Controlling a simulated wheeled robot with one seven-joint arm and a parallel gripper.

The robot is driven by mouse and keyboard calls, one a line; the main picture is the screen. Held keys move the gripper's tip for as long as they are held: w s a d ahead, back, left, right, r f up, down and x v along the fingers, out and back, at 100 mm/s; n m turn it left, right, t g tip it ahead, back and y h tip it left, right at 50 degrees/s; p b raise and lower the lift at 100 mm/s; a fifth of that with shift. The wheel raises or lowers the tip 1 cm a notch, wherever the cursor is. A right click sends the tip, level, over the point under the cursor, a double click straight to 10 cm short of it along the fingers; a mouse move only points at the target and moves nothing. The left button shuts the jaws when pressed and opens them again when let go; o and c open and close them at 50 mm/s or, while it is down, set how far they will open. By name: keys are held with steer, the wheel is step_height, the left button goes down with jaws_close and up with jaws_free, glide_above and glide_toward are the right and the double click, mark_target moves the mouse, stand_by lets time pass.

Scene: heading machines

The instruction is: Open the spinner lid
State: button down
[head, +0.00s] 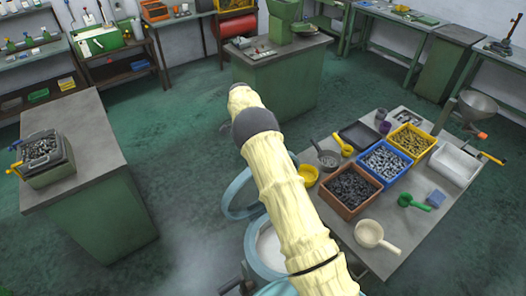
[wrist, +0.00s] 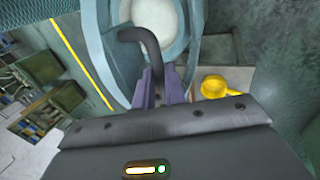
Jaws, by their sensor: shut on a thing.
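The spinner is a light blue round machine at the bottom middle of the head view, partly covered by my arm. Its tub rim (head: 254,262) surrounds a pale interior. A second light blue ring, which looks like the spinner lid (head: 228,207), stands tilted up behind the tub. In the wrist view a blue-grey rim (wrist: 97,42) curves around a pale round area (wrist: 158,17). A dark curved handle (wrist: 148,45) runs down between the purple fingers of my gripper (wrist: 160,85), which is shut on it. My gripper is hidden in the head view.
A table (head: 405,248) at right holds an orange-brown bin (head: 350,190), a blue bin (head: 385,160), a yellow bin (head: 411,141) and a pale scoop (head: 373,235). A grey-topped cabinet (head: 85,150) stands at left. Green floor (head: 185,165) lies clear between.

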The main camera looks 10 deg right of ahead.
steer(key=shift+w+a+f+g, duration=0.3)
steer(key=shift+w+a+f, duration=0.1)
steer(key=shift+w+f, duration=0.1)
steer(key=c, duration=1.5)
jaws_free()
steer(key=shift+w, duration=0.1)
steer(key=shift+o, duration=0.2)
step_height(320, 180, up, 10)
steer(key=b, duration=0.3)
steer(key=shift+b, duration=0.4)
steer(key=shift+w, duration=0.15)
